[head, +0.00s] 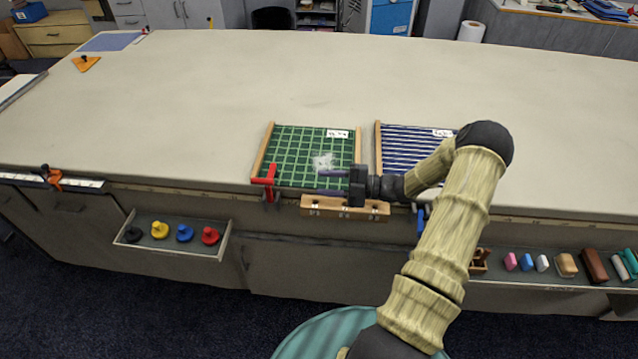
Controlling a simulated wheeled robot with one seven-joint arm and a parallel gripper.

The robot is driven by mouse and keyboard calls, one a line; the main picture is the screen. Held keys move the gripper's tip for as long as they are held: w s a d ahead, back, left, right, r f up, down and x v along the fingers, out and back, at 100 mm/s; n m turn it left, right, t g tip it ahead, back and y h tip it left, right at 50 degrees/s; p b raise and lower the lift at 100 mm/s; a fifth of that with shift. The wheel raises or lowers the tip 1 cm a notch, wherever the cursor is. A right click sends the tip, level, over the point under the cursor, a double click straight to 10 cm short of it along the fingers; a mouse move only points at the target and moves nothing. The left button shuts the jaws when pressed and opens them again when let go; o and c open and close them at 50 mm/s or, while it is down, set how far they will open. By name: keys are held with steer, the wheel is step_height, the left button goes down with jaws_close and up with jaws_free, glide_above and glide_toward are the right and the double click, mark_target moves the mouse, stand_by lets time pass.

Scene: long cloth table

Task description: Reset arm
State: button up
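My arm reaches up from the bottom of the head view and bends left at its elbow. My gripper (328,182) points left, over the near right part of a green checked cloth panel (292,148). Its two fingers show apart, with nothing seen between them, so it looks open and empty. The panel has wooden side rails, a white label and a whitish patch (323,162) just beyond the fingers. My forearm hides part of a blue-and-white striped panel (405,142) to the right.
The long cloth table (230,80) is mostly clear behind the panels. A red clamp (268,181) stands left of my gripper at the front edge. A wooden block with holes (320,207) sits below my gripper. A tray (150,222) holds coloured knobs.

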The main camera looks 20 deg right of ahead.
steer(key=shift+a, duration=0.1)
stand_by(0.3)
steer(key=s+a+r+n+g+h, duration=0.2)
steer(key=s+a+n+g+h, duration=0.7)
steer(key=n, duration=1.1)
steer(key=s+a+r+n+t+h, duration=0.1)
steer(key=s+r+n+h, duration=0.2)
steer(key=n, duration=1)
steer(key=s+a+r+n+t+h, duration=0.1)
steer(key=s+r+n, duration=0.4)
steer(key=n, duration=0.9)
steer(key=s+a+h, duration=0.1)
steer(key=h, duration=0.1)
steer(key=shift+r+t+h, duration=0.4)
